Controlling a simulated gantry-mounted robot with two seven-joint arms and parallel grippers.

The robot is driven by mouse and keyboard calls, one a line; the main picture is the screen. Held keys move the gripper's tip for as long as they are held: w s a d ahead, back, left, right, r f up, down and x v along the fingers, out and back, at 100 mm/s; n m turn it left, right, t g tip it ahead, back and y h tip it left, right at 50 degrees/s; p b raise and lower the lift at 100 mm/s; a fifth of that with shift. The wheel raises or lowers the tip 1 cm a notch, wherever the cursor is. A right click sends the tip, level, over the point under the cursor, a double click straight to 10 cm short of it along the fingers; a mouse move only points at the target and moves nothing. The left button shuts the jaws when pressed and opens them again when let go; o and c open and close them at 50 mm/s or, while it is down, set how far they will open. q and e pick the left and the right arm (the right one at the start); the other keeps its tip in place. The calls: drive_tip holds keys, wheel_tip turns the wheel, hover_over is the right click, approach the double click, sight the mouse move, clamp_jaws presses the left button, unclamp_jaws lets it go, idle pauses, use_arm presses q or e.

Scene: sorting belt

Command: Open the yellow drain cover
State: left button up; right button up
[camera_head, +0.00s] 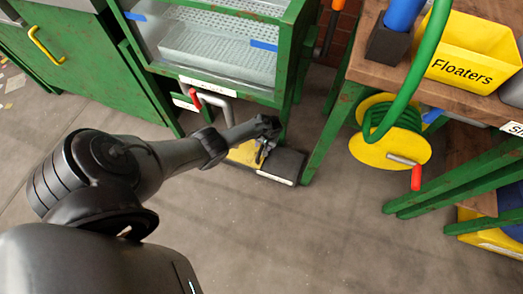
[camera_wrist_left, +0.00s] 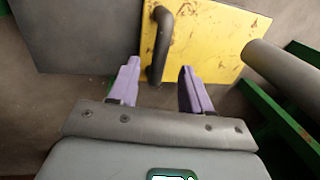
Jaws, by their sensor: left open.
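The yellow drain cover (camera_head: 244,153) lies at floor level below the green washing station. In the left wrist view the cover (camera_wrist_left: 215,35) is a scuffed yellow plate with a dark curved handle (camera_wrist_left: 163,40) standing on it. My left gripper (camera_head: 266,148) reaches down over the cover in the head view. In the left wrist view its two purple fingers (camera_wrist_left: 158,80) are open, one on each side of the near end of the handle. I cannot tell whether they touch it. The arm and gripper hide part of the cover in the head view. My right gripper is not in view.
A dark plate (camera_head: 282,163) lies right beside the cover. The green station's leg (camera_head: 320,140) and a pipe with a red handle (camera_head: 212,98) are close by. A yellow hose reel (camera_head: 365,155) and yellow Floaters bin (camera_head: 475,45) are to the right. The front floor is clear.

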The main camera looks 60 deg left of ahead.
sight(261, 150)
use_arm(q)
drive_tip(key=f+b, duration=0.1)
drive_tip(key=f, duration=0.1)
drive_tip(key=f+b, duration=0.1)
drive_tip(key=f, duration=0.1)
drive_tip(key=shift+s+a+b, duration=0.2)
drive_tip(key=shift+a+b, duration=0.15)
drive_tip(key=shift+a, duration=0.05)
drive_tip(key=shift+s+f+b, duration=0.15)
drive_tip(key=shift+f+b, duration=0.2)
drive_tip(key=shift+f, duration=0.05)
drive_tip(key=shift+c, duration=0.4)
clamp_jaws()
